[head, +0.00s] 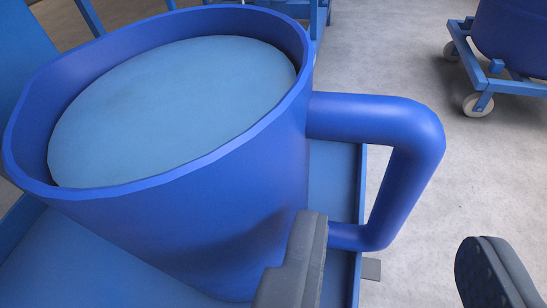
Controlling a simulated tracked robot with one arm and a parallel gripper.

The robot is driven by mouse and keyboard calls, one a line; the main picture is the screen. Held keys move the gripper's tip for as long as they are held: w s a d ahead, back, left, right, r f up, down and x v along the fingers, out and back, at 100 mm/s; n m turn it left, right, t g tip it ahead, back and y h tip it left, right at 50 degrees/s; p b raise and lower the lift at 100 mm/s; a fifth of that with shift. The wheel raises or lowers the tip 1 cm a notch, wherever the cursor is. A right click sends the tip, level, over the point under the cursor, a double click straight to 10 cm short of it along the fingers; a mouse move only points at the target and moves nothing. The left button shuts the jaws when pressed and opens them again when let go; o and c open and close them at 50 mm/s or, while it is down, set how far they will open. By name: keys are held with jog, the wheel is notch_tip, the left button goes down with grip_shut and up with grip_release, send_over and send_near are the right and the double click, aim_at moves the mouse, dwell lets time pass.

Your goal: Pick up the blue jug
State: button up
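The blue jug (227,200) fills the left and middle of the head view. It stands upright on a blue surface and shows a lighter blue fill or inner face (170,110) inside its rim. Its thick handle (405,160) sticks out to the right. My gripper (398,260) is open, with one dark grey finger at the lower middle in front of the jug wall and the other at the lower right. The lower part of the handle lies between the two fingers in the picture. I cannot tell whether either finger touches the jug.
The blue surface (75,262) under the jug ends just beneath the handle. A blue wheeled frame (488,83) carrying a dark blue drum (512,35) stands at the upper right. Grey floor (465,190) is clear between. Blue framework stands behind the jug.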

aim_at(401, 207)
jog(key=shift+d+b+x, duration=0.15)
jog(key=shift+b+x, duration=0.4)
jog(key=shift+x, duration=0.9)
jog(key=shift+d+b+x, duration=0.1)
jog(key=shift+b+x, duration=0.45)
jog(key=shift+x, duration=0.9)
jog(key=shift+s, duration=0.1)
grip_shut()
